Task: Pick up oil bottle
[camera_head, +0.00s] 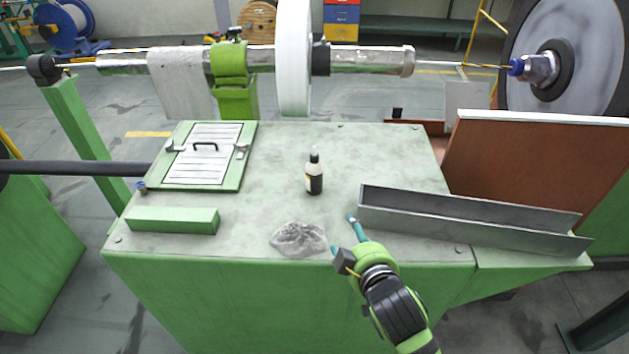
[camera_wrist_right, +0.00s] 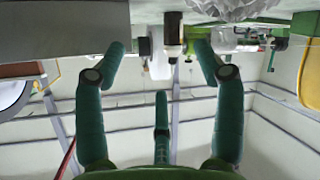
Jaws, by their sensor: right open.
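The oil bottle (camera_head: 314,176) stands upright near the middle of the green machine's flat top (camera_head: 275,160). It is dark with a light label part and a dark cap. My right gripper (camera_head: 343,233) is over the front edge of the top, in front of the bottle and slightly right of it, apart from it. In the right wrist view, which looks upside down, the fingers (camera_wrist_right: 160,62) are spread with nothing between them, and the bottle (camera_wrist_right: 173,34) shows beyond them. My left gripper is in neither view.
A crumpled clear plastic bag (camera_head: 299,238) lies just left of my right gripper. A grey metal channel (camera_head: 465,220) lies to the right. A green block (camera_head: 172,220) and a hatch with a handle (camera_head: 205,155) are at the left. The top around the bottle is clear.

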